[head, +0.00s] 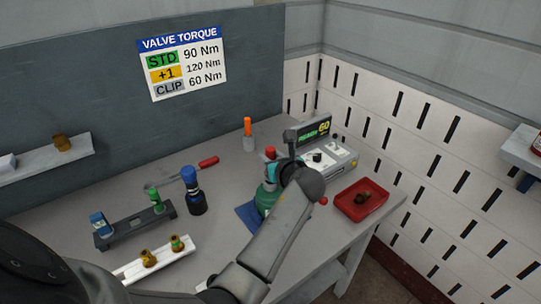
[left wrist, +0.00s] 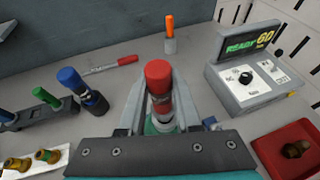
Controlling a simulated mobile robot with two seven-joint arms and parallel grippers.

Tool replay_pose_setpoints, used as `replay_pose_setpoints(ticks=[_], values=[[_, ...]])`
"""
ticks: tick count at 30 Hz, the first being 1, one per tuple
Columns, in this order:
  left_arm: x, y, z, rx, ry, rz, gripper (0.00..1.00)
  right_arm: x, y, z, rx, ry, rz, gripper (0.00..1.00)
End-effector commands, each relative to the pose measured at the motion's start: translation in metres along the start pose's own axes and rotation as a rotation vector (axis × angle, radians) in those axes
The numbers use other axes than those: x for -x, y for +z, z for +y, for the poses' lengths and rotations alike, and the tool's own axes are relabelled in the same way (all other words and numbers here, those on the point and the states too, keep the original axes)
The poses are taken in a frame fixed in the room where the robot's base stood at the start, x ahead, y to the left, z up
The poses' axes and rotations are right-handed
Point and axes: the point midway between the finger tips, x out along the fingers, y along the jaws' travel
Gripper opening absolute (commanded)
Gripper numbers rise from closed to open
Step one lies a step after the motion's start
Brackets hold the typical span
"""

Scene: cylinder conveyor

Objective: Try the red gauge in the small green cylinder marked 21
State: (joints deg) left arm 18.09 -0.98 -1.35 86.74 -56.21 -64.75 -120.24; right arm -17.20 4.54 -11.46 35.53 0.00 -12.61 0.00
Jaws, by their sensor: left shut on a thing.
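The red gauge (left wrist: 158,76), with a red top and a greyish lower part, stands upright between the fingers of my left gripper (left wrist: 160,112), which is shut on it. Its red top also shows in the head view (head: 270,153). Directly below is the green cylinder (head: 267,197), on a blue mat (head: 246,216); a bit of green also shows beneath the fingers in the left wrist view (left wrist: 152,128). The fingers hide the gauge's lower end, so I cannot tell whether it is in the cylinder's opening. No number 21 is readable. My right gripper is not in view.
A machine (head: 322,158) with a lit display stands right of the cylinder, with a red tray (head: 345,208) in front. A blue-topped dark object (head: 195,197), a rack (head: 136,228) and a white tray (head: 130,272) stand to the left. A red-handled tool (head: 207,162) lies behind.

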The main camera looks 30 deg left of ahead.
Motion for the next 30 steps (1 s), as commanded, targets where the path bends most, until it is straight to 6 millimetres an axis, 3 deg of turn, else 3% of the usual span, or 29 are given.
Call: replay_pose_setpoints(ticks=[30], values=[[-0.0028,-0.0064,0.0,-0.001,0.0,-0.001,0.0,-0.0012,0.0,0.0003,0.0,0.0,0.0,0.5]])
